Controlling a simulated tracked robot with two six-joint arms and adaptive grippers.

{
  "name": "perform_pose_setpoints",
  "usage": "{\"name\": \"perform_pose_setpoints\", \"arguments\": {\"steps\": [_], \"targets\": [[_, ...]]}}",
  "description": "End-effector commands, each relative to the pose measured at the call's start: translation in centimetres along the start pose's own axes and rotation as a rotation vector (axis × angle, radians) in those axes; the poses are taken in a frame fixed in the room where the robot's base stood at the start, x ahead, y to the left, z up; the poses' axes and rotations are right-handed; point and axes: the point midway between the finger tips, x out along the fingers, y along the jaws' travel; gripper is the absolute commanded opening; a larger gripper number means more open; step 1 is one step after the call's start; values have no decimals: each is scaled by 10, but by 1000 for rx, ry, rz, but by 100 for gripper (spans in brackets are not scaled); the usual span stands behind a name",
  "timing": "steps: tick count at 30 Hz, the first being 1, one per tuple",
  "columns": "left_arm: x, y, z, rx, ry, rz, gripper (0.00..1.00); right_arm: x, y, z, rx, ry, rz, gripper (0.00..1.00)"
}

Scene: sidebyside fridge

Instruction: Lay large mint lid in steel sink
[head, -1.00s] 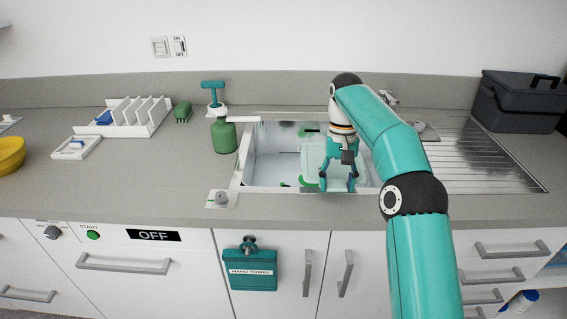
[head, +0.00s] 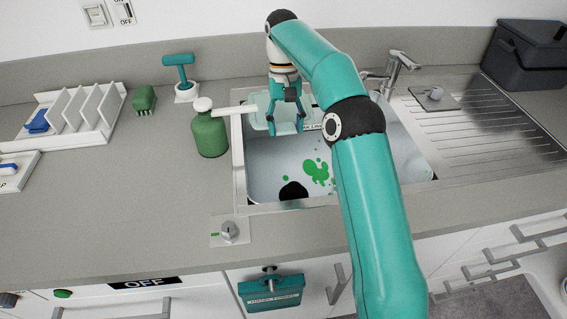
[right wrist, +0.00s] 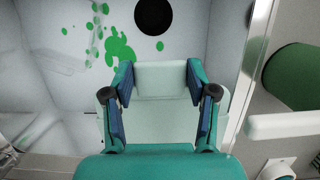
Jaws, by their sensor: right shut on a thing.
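The large mint lid (head: 260,110) is a pale, rounded rectangular piece. My right gripper (head: 286,128) is shut on it and holds it at the back left of the steel sink (head: 270,165). In the right wrist view the lid (right wrist: 166,82) sits between the fingers of the gripper (right wrist: 160,68), with the sink floor (right wrist: 185,25) beyond it. I cannot tell whether the lid touches the sink. The gripper and arm hide part of the lid and the sink's right side. My left gripper is not in view.
Green blotches (head: 316,172) and a dark round drain (head: 293,190) mark the sink floor. A green soap bottle (head: 209,135) with a white spout stands close to the sink's left rim. A faucet (head: 395,68) stands behind right; the ribbed drainboard (head: 480,120) lies right.

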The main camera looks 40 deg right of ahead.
Motion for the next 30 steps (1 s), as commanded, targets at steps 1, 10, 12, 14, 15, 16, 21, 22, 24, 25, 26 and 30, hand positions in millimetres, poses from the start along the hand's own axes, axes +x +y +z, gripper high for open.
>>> {"name": "perform_pose_setpoints", "arguments": {"steps": [1, 10, 12, 14, 15, 16, 21, 22, 24, 25, 26, 30], "targets": [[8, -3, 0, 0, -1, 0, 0, 13, 4, -2, 6, -3, -1, 22], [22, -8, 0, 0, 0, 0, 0, 89, 13, -19, 23, -5, -4, 22], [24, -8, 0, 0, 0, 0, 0, 105, 14, -23, 23, -4, -5, 22], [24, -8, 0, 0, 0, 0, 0, 117, 14, -26, 23, -4, -5, 22], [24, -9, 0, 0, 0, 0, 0, 123, 14, -28, 24, -3, -5, 22], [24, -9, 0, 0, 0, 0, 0, 128, 14, -29, 24, -3, -5, 22], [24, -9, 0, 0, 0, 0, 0, 140, 14, -32, 23, -2, -5, 22], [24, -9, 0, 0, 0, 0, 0, 142, 14, -33, 23, -2, -5, 22], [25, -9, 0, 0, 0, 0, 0, 148, 14, -34, 23, -2, -5, 22], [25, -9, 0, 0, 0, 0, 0, 152, 14, -35, 23, -3, -4, 22], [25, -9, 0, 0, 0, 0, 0, 156, 15, -36, 23, -3, -4, 22], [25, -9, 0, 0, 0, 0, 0, 176, 15, -41, 24, -3, -5, 22]]}}
